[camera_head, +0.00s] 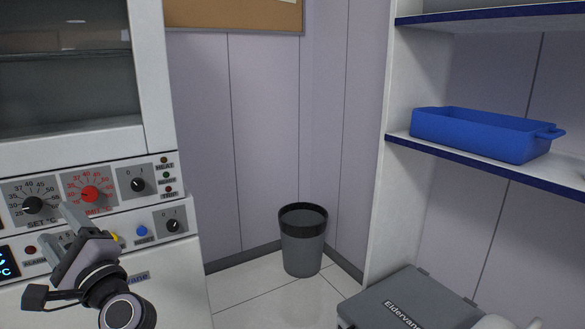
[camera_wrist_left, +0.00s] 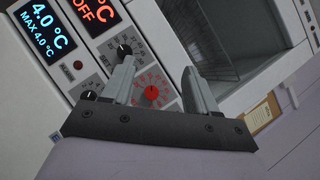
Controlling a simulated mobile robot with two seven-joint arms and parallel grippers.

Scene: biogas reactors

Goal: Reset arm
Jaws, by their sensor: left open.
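My left gripper (camera_head: 72,228) is at the lower left of the head view, in front of the control panel of a white cabinet (camera_head: 160,80). In the left wrist view my left gripper (camera_wrist_left: 158,85) shows two grey fingers spread apart with nothing between them. A red knob (camera_head: 90,194) on the panel lies behind the fingers. It also shows between them in the wrist view (camera_wrist_left: 152,92). Whether the fingers touch the panel is hard to tell, but they are not closed on any knob. My right gripper is not in view.
A blue tray (camera_head: 480,134) sits on a shelf (camera_head: 500,170) at the right. A grey bin (camera_head: 302,245) stands in the corner. A dark grey case (camera_head: 400,300) is at the lower right. The floor (camera_head: 260,295) between cabinet and case is clear.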

